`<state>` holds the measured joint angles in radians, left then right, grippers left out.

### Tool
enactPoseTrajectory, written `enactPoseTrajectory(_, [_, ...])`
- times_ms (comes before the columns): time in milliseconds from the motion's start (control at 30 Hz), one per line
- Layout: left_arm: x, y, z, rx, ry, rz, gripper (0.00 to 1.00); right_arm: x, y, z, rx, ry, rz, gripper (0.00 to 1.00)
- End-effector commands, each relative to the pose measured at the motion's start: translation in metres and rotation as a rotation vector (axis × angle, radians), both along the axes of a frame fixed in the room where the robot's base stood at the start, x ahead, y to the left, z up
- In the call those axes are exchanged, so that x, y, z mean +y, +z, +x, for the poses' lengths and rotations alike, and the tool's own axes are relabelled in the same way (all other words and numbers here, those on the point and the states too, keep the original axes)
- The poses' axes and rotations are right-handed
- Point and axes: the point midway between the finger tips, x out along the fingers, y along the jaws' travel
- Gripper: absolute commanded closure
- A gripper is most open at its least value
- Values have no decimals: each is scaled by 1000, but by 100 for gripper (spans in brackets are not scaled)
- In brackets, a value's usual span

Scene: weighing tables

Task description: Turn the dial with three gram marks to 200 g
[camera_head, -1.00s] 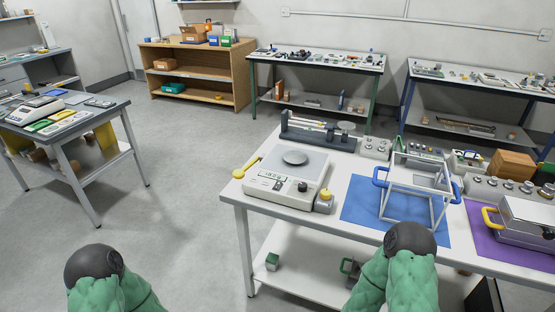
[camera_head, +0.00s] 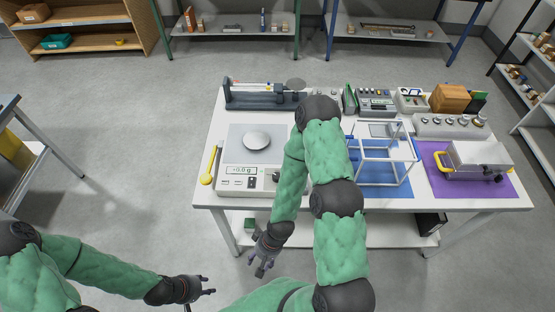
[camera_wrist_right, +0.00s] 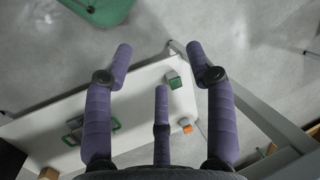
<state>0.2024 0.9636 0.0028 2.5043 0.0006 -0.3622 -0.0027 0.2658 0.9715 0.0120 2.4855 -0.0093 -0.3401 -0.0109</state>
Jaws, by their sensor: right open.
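I cannot make out gram marks on any dial. Candidates are the dark knob (camera_head: 276,177) at the front right of the white scale (camera_head: 238,180) and the row of knobs on the grey box (camera_head: 450,126) at the table's back right. My right gripper (camera_head: 262,264) is open and empty, low in front of the table's front edge, away from every dial. In the right wrist view its spread fingers (camera_wrist_right: 160,60) point over the lower shelf and floor. My left gripper (camera_head: 208,285) is open and empty at the bottom, left of the right one. My right arm hides part of the tabletop.
The white table (camera_head: 208,190) bears a white wire frame (camera_head: 385,183) on a blue mat (camera_head: 400,188), a metal case (camera_head: 478,157) on a purple mat (camera_head: 437,183), a beam balance (camera_head: 262,97) and a wooden box (camera_head: 449,99). Open floor (camera_head: 120,200) lies to its left.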

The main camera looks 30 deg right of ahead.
Motion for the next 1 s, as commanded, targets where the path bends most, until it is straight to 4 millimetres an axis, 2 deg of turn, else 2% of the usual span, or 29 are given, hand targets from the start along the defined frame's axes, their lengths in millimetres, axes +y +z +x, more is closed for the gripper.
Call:
enactPoseTrajectory(33, [0, 24, 0, -1, 0, 0, 60, -1, 24, 2, -1, 3, 1, 44])
enactPoseTrajectory(267, [0, 68, 1, -1, 0, 0, 60, -8, 72, 15, -19, 54, 9, 44])
enactPoseTrajectory(400, [0, 92, 1, -1, 0, 0, 60, -17, 107, 39, -56, 142, 9, 44])
enactPoseTrajectory(667, [0, 99, 1, -1, 0, 0, 60, -49, 154, 95, -141, 421, -33, 44])
enactPoseTrajectory(867, [0, 98, 1, -1, 0, 0, 60, -90, 202, 136, -185, 654, -123, 44])
enactPoseTrajectory(1000, [0, 98, 1, -1, 0, 0, 60, -123, 241, 157, -192, 797, -207, 44])
